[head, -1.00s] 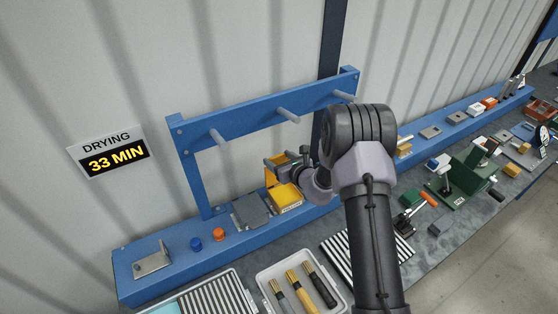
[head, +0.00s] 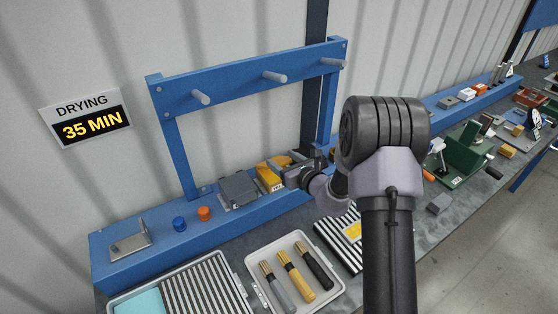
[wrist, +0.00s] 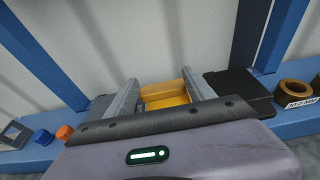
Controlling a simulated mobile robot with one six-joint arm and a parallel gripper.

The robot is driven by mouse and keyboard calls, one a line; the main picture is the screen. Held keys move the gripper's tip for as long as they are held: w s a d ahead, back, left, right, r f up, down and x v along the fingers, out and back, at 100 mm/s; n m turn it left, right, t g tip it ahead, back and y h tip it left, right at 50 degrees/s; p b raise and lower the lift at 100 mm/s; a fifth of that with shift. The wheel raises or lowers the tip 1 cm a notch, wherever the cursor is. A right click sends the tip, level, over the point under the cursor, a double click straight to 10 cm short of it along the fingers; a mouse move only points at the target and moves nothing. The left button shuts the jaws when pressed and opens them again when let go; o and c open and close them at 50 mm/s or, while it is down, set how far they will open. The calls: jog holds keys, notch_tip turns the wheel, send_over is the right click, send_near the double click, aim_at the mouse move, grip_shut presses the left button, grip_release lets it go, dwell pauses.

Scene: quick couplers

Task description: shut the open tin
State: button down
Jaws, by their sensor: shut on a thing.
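The yellow tin (head: 268,179) sits on the blue shelf below the peg frame, with a pale label on its front. In the head view its upper yellow part lies low over the body, partly hidden by my gripper (head: 296,170). My gripper reaches it from the right. In the wrist view the yellow tin (wrist: 168,103) shows between the two grey fingers of my gripper (wrist: 162,90), which are shut on it. I cannot tell how far its lid is down, nor exactly which part the fingers touch.
A grey plate (head: 239,189) lies left of the tin, with orange (head: 204,213) and blue (head: 180,223) caps farther left. The peg frame (head: 245,83) stands above.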

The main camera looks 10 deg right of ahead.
jog(key=c, duration=2.1)
grip_release()
jog(key=shift+s+f, duration=0.15)
jog(key=shift+f, duration=0.5)
jog(key=o, duration=0.3)
jog(key=shift+w+r, duration=0.15)
jog(key=shift+w, duration=0.1)
jog(key=o, duration=0.8)
jog(key=shift+s+r+p, duration=0.1)
jog(key=shift+r+p, duration=0.1)
jog(key=shift+p, duration=0.1)
jog(key=shift+c, duration=0.2)
jog(key=o, duration=0.7)
jog(key=shift+o, duration=0.2)
